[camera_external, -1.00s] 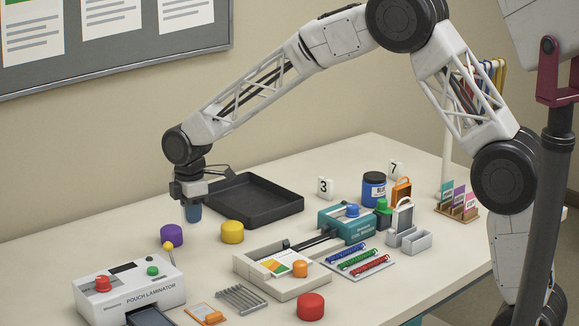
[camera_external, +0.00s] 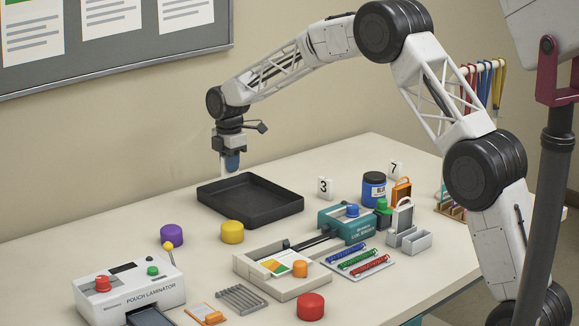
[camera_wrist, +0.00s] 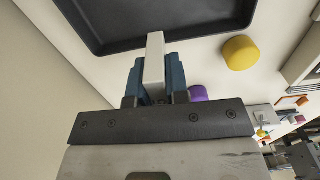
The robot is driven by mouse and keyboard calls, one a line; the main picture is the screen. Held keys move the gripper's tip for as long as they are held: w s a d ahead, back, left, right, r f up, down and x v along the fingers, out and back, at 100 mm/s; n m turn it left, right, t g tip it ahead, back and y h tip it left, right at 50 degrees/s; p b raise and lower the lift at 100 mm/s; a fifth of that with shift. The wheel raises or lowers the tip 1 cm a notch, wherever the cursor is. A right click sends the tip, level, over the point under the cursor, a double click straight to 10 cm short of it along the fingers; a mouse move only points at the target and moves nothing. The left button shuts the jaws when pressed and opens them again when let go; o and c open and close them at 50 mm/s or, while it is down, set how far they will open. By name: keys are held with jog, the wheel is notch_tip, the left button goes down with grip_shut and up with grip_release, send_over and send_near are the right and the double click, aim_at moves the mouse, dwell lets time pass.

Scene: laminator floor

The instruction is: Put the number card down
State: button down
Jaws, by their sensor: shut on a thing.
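My gripper (camera_external: 231,162) hangs in the air above the back left edge of the black tray (camera_external: 232,218). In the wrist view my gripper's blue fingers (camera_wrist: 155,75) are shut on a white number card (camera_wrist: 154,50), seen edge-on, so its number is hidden. The card is clear of the table.
A purple knob (camera_external: 171,235) and a yellow knob (camera_external: 232,232) stand in front of the tray. The pouch laminator (camera_external: 130,290) is at front left. A blue jar (camera_external: 374,188) stands between the two standing cards. The table's back left is clear.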

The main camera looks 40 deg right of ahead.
send_over(239, 204)
dwell(0.4)
jog(key=shift+f, duration=3.2)
jog(key=shift+f, duration=1.85)
jog(key=shift+f, duration=0.1)
jog(key=c, duration=1.1)
grip_release()
